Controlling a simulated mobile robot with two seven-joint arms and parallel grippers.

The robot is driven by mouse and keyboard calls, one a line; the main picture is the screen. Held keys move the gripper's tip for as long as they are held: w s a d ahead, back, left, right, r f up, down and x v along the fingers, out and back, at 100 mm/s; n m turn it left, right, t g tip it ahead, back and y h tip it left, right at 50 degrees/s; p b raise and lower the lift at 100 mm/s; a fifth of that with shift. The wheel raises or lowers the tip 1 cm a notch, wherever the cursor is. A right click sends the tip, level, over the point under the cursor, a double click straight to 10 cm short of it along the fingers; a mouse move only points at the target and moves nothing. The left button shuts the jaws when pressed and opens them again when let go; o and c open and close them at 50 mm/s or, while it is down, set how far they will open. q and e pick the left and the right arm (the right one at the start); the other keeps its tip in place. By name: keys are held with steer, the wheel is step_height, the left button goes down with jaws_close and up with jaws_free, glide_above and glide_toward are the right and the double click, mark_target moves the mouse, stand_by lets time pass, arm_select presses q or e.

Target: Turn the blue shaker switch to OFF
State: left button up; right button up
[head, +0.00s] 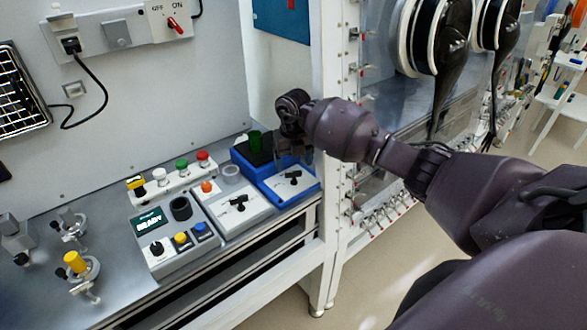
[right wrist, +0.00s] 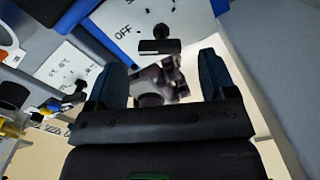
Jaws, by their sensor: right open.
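The blue shaker (head: 262,184) stands at the right end of the bench row in the head view. Its pale front panel carries a black switch (head: 294,179). In the right wrist view the switch (right wrist: 160,46) shows as a black bar and knob beside the printed word OFF; the other lettering is cut off. My right gripper (head: 303,157) is above the shaker's front in the head view. In the right wrist view its two blue-grey fingers (right wrist: 160,78) are spread apart, with the switch beyond their tips and not between them. My left gripper is not in view.
A white-panelled unit (head: 232,207) with a similar black switch stands left of the shaker, then a grey READY box (head: 168,247). A white frame post (head: 333,120) stands close right of the shaker.

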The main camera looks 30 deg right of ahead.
mark_target(293, 172)
step_height(293, 172, up, 8)
steer(key=shift+f, duration=0.2)
stand_by(0.9)
